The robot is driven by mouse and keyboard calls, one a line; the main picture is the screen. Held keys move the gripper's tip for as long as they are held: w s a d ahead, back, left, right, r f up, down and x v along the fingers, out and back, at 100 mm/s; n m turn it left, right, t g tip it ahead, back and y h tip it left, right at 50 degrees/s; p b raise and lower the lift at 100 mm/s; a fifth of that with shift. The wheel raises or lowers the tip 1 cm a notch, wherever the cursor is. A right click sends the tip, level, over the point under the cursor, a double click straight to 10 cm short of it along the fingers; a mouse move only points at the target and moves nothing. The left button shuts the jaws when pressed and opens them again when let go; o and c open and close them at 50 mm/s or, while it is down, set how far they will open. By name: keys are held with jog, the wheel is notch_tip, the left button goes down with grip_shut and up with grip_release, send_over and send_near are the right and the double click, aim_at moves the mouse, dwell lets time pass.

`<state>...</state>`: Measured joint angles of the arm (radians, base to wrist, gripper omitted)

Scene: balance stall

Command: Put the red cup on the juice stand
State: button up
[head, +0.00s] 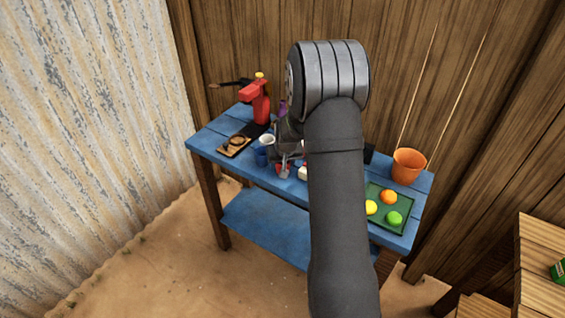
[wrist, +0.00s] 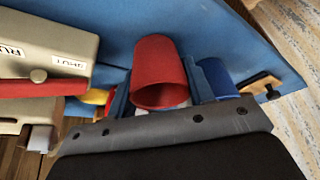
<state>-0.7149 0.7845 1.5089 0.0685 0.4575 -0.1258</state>
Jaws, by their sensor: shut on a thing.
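The red cup (wrist: 160,68) is between the fingers of my gripper (wrist: 155,88) in the wrist view, its open rim towards the camera. My gripper is shut on it. In the head view my gripper (head: 285,163) is over the blue table's middle, with a bit of the red cup (head: 280,169) showing under it. I cannot tell whether the cup touches the table. A blue cup (wrist: 214,78) is close beside the gripper; it also shows in the head view (head: 261,157). I cannot tell which thing is the juice stand.
A green tray (head: 375,225) with fruit and an orange bucket (head: 408,166) are at the right. A beige labelled box (wrist: 45,55) is left of the gripper.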

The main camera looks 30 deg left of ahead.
jog(key=shift+f, duration=0.1)
jog(key=o, duration=1)
jog(key=shift+c, duration=0.2)
jog(key=shift+s+d+r, duration=0.1)
jog(key=shift+r, duration=0.5)
jog(key=v, duration=1.1)
